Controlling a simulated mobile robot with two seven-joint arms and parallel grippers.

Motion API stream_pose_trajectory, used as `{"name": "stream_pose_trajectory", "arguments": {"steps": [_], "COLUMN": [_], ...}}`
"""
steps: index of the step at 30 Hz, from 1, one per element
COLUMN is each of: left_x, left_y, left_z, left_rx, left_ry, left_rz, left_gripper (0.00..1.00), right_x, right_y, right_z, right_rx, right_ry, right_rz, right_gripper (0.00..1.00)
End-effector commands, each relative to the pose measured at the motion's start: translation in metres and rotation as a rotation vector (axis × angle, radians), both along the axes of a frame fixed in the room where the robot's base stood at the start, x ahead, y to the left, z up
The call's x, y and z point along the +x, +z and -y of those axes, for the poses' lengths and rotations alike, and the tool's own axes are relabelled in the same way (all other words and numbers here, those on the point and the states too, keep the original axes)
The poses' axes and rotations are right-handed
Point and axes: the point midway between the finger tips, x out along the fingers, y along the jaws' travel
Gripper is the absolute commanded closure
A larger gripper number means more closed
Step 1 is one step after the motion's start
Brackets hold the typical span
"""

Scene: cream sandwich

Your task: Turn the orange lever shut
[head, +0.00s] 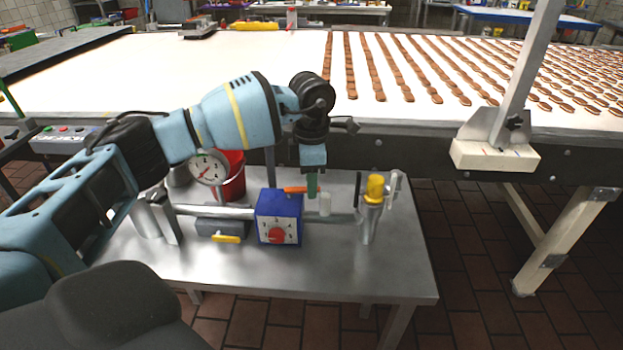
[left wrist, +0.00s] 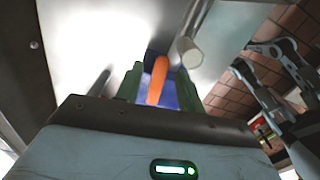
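The orange lever (head: 295,190) sits on top of a blue box (head: 279,217) with a red knob on its front, on the steel table. My left gripper (head: 313,186) reaches down from above at the lever's right end; its green fingertips partly hide that end. In the left wrist view the orange lever (left wrist: 157,80) runs between the two green fingers (left wrist: 160,88), with a visible gap on each side. The left gripper is open around the lever, and part of the blue box shows behind it. My right gripper cannot be made out in either view.
A pale pipe end (head: 325,204) stands close to the left gripper's right. A steel cylinder with a yellow top (head: 373,190) stands further right. A gauge (head: 209,167), a red bucket (head: 233,180) and a yellow handle (head: 227,239) are on the left. The table's front right is clear.

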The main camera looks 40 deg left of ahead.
Motion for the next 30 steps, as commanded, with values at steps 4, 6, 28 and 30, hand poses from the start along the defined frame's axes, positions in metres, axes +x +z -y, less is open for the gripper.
{"name": "stream_pose_trajectory", "arguments": {"steps": [4,6,28,30], "left_x": [0.0,0.0,0.003,0.005], "left_y": [0.0,0.0,0.002,0.003], "left_z": [0.0,0.0,-0.002,-0.003], "left_rx": [0.0,0.0,0.0,-0.001], "left_ry": [0.0,0.0,0.078,0.119], "left_rz": [0.0,0.0,0.001,0.002], "left_gripper": [0.62,0.63,1.0,1.0], "right_x": [0.002,0.002,0.008,0.01], "right_y": [0.001,0.001,0.01,0.014], "right_z": [0.0,0.0,0.0,0.0], "right_rx": [0.001,0.001,0.0,0.0], "right_ry": [0.0,0.0,-0.001,-0.001], "right_rz": [0.004,0.004,0.019,0.025], "right_gripper": [0.46,0.46,0.46,0.46]}}
